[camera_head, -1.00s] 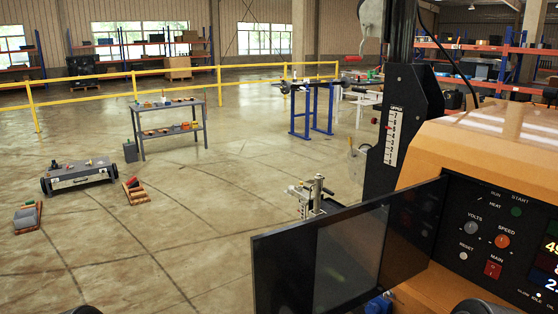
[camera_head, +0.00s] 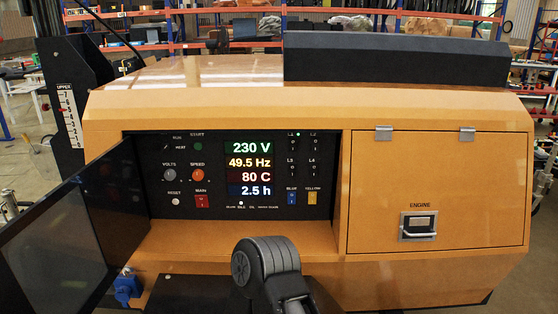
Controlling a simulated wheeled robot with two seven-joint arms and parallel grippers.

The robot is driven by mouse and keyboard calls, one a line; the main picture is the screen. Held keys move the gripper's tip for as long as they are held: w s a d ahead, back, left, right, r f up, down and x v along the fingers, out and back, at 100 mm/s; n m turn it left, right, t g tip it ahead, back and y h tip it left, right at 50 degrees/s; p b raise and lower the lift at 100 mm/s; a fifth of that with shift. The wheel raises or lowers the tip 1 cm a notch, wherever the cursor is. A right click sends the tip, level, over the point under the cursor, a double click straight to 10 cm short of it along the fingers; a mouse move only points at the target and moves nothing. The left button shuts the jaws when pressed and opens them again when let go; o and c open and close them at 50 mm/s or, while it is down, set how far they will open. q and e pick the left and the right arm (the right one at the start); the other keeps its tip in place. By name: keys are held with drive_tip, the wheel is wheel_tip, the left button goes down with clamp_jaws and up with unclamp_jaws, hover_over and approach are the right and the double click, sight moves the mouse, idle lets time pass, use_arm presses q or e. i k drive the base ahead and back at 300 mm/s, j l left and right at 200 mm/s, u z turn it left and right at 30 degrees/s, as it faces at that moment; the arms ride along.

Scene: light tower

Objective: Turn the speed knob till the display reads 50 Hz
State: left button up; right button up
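The orange speed knob (camera_head: 198,175) sits on the black control panel (camera_head: 215,211), under the label SPEED and right of the grey volts knob (camera_head: 169,174). The display (camera_head: 250,169) reads 230 V, 49.5 Hz, 80 C and 2.5 h. One of my arms shows at the bottom centre, in front of the machine and below the panel. No gripper fingers show, and nothing touches the speed knob.
A dark panel door (camera_head: 75,230) stands open at the left of the controls. The closed engine door (camera_head: 435,192) is at the right. A red main switch (camera_head: 202,201) lies below the speed knob. The space before the panel is clear.

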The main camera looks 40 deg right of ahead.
sight(198, 174)
drive_tip(key=z, duration=0.75)
